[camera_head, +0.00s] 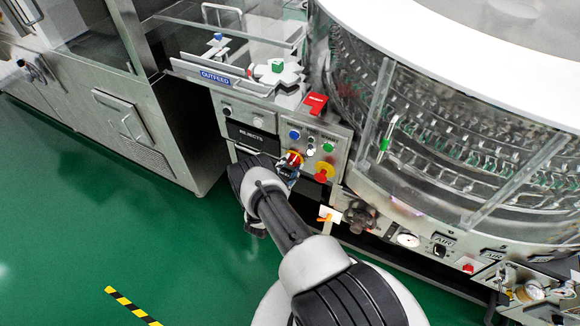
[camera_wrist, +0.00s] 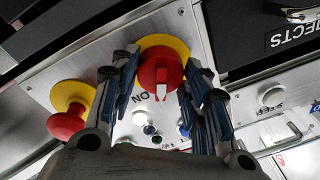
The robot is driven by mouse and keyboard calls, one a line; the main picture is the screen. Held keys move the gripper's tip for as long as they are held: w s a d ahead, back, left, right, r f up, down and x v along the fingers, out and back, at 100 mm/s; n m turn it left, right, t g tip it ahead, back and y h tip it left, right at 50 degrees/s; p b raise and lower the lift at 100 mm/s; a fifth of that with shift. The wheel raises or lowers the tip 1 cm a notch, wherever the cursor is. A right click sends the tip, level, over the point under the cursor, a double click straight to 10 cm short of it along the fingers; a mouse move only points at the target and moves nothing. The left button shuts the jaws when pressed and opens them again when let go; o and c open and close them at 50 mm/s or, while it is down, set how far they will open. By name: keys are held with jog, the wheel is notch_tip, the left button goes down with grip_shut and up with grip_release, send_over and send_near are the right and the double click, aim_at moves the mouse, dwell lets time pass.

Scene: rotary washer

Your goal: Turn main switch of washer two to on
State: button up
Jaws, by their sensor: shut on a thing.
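The main switch is a red rotary knob (camera_wrist: 157,72) with a white pointer mark on a yellow round plate (camera_wrist: 177,45). It sits on a steel control panel. An upside-down ON label (camera_wrist: 138,95) shows beside it. The knob (camera_head: 293,157) also shows on the panel in the head view, partly hidden by my gripper. My gripper (camera_wrist: 162,68) is shut on the knob, with one finger on either side of it in the wrist view. In the head view my gripper (camera_head: 288,171) is at the panel, mostly behind my wrist.
A red mushroom button (camera_wrist: 66,124) on a yellow plate sits beside the switch. Blue, white and green buttons (camera_head: 328,147) sit above it in the head view. The REJECTS drawer (camera_head: 252,138) is to the left. The glass-walled rotary washer (camera_head: 440,130) stands right; green floor lies left.

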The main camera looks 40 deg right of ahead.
jog(key=shift+f+m+g, duration=0.1)
jog(key=shift+m+g, duration=0.2)
jog(key=shift+m, duration=1.8)
jog(key=shift+h, duration=0.3)
jog(key=o, duration=1.1)
jog(key=shift+c, duration=0.2)
jog(key=v, duration=1.2)
jog(key=shift+w+r, duration=0.1)
jog(key=shift+r, duration=0.1)
